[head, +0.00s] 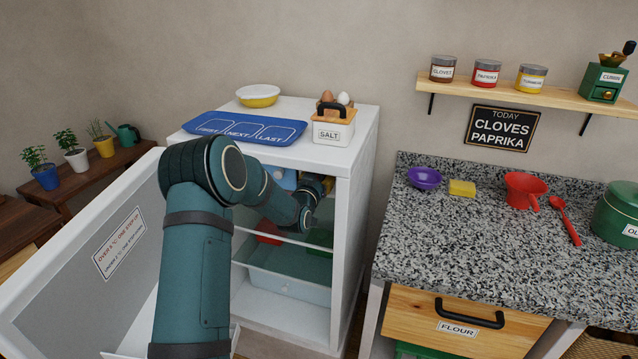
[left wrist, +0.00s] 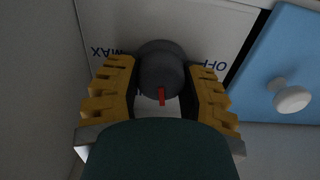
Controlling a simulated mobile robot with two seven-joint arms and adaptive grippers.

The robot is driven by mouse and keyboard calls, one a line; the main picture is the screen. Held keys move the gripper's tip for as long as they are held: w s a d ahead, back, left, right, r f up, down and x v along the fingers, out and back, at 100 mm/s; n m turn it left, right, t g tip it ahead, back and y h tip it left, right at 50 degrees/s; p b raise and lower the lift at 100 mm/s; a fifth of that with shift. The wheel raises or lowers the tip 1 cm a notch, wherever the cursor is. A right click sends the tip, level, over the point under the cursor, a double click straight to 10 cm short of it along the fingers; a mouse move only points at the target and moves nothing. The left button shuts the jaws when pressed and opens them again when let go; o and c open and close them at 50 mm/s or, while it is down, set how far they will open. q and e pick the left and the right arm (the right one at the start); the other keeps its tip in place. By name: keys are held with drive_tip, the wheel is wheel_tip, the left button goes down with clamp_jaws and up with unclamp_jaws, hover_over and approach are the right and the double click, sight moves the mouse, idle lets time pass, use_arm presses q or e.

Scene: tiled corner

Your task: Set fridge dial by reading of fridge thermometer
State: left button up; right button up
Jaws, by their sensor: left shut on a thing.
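The white fridge (head: 352,200) stands open, its door (head: 100,250) swung out to the left. A card (head: 119,243) on the door's inside has small text, only partly readable, about being over some °C and one step up. My left gripper (head: 326,186) reaches into the upper right of the fridge. In the left wrist view its yellow fingers (left wrist: 160,92) are shut on the dark grey dial (left wrist: 160,66), one on each side. The dial's red pointer (left wrist: 162,96) points to the picture's bottom. Upside-down MAX and OFF marks flank the dial. I cannot make out a thermometer.
Beside the dial is a blue panel (left wrist: 285,70) with a white knob (left wrist: 292,99). Below my arm are glass shelves and a clear drawer (head: 288,288). A granite counter (head: 460,240) is right.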

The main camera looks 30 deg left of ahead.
use_arm(q)
drive_tip(key=m+b, duration=0.3)
drive_tip(key=shift+d+b, duration=0.1)
drive_tip(key=shift+b, duration=0.2)
drive_tip(key=shift+r+m+b, duration=0.1)
drive_tip(key=shift+m+b, duration=1.3)
drive_tip(key=shift+m, duration=0.2)
drive_tip(key=o, duration=1.2)
drive_tip(key=shift+w, duration=0.1)
drive_tip(key=v, duration=1.2)
drive_tip(key=shift+d, duration=0.1)
